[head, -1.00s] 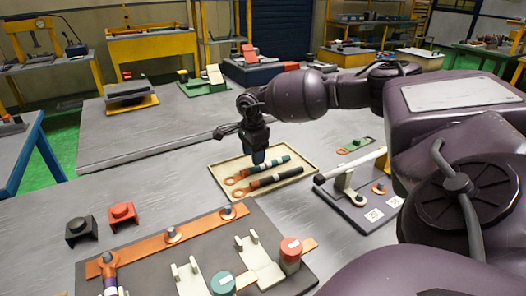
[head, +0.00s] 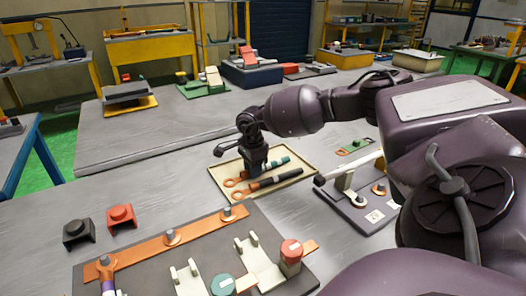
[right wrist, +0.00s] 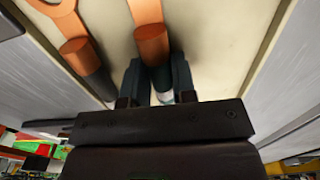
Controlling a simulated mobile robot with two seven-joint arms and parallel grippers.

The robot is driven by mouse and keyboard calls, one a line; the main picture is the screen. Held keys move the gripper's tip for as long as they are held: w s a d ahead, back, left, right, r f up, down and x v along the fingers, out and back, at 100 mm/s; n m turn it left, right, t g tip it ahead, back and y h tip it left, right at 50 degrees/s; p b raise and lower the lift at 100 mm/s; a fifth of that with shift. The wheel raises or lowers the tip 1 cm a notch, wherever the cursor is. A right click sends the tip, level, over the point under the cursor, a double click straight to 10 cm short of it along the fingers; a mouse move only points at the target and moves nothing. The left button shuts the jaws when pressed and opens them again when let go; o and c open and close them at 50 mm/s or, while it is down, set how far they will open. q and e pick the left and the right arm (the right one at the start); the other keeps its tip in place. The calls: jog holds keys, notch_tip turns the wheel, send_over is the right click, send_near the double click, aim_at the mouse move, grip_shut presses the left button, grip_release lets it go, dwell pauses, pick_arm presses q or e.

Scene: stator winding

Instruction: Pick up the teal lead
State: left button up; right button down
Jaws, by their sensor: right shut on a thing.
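The teal lead (head: 280,161) lies in the shallow cream tray (head: 306,177), with a copper ring lug at its left end. Beside it, on the near side, lies a black lead (head: 281,177) with its own copper lug. My right gripper (head: 258,170) reaches down into the tray and is shut on the teal lead near its middle. My left gripper is not in view.
A dark board with a copper bar (head: 192,238), pegs and teal and red caps stands at the front. Black (head: 79,231) and red (head: 121,216) blocks are at left. A dark plate (head: 347,206) with a white lever is right of the tray.

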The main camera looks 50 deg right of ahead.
jog(key=shift+r, duration=0.1)
notch_tip(320, 180, up, 20)
jog(key=p, duration=0.1)
jog(key=shift+p, duration=0.4)
dwell(1.1)
